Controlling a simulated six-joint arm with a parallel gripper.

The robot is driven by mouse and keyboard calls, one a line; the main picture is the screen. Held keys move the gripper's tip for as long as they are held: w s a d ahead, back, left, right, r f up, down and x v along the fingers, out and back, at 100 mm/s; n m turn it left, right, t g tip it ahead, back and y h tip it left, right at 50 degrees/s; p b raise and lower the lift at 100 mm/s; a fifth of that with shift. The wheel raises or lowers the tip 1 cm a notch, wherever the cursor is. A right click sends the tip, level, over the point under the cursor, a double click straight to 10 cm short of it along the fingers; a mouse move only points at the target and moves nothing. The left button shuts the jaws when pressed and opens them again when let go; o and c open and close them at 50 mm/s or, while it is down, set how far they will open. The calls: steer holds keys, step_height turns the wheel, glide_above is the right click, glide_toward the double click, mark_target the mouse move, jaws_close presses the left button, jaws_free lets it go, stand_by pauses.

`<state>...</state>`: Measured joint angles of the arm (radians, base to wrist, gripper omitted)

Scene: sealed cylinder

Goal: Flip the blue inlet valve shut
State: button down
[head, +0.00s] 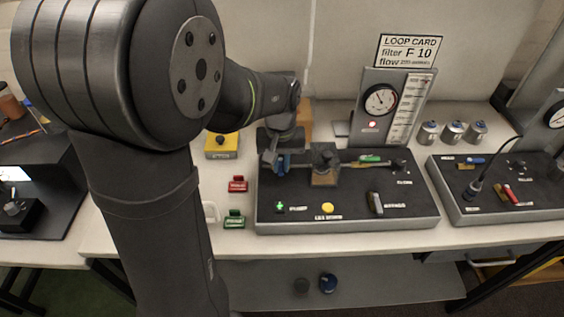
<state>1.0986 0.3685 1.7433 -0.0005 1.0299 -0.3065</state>
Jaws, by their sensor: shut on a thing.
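The blue inlet valve (282,165) shows as a small blue patch at the upper left of the dark panel (340,218). My gripper (277,163) is at the blue valve, shut on it as far as I can see. The wrist and fingers cover most of the valve, so which way its handle lies cannot be told. A green handle (370,158) lies further right along the same pipe.
A gauge board (374,115) stands behind the panel. Red (238,184) and green (235,219) tags lie left of it, with a yellow box (221,147) behind. Several metal canisters (453,131) and a second panel (505,210) are at right. My arm covers the left-centre of the view.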

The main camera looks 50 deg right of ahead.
mark_target(281, 169)
stand_by(0.4)
steer(key=c, duration=1.4)
jaws_free()
steer(key=shift+c, duration=0.2)
step_height(281, 169, up, 18)
steer(key=shift+f, duration=0.25)
steer(key=shift+f, duration=0.1)
step_height(281, 169, down, 17)
steer(key=shift+f, duration=0.2)
steer(key=shift+r, duration=0.1)
